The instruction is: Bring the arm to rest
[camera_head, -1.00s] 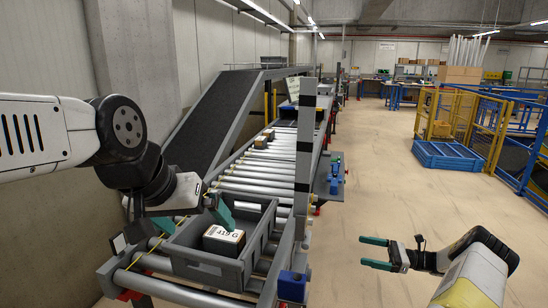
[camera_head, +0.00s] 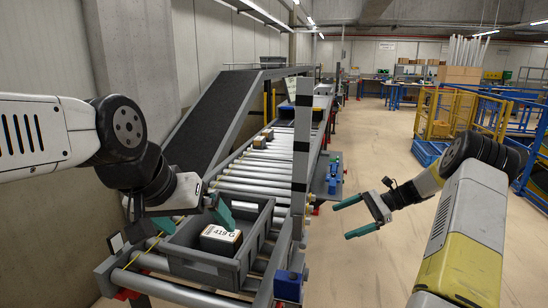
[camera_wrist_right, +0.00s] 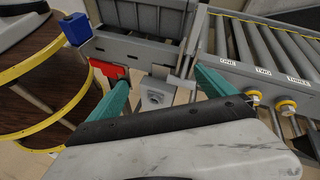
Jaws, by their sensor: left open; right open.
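My right gripper (camera_head: 357,216) is open and empty, held over the bare floor to the right of the conveyor in the head view. In the right wrist view its two green fingers (camera_wrist_right: 160,92) are spread with nothing held between them. My left gripper (camera_head: 186,221) is at the left edge of the grey tote (camera_head: 197,263) on the rollers. Its green fingers are apart, one of them reaching over the tote. A box marked "419 G" (camera_head: 220,241) sits inside the tote, apart from the visible left finger.
The roller conveyor (camera_head: 262,174) runs away from me, with small boxes (camera_head: 268,134) farther up. A grey post (camera_head: 301,150) stands at its right side. A blue block (camera_head: 289,285) is at the near right corner. Yellow fencing (camera_head: 470,112) stands at the right; the floor between is clear.

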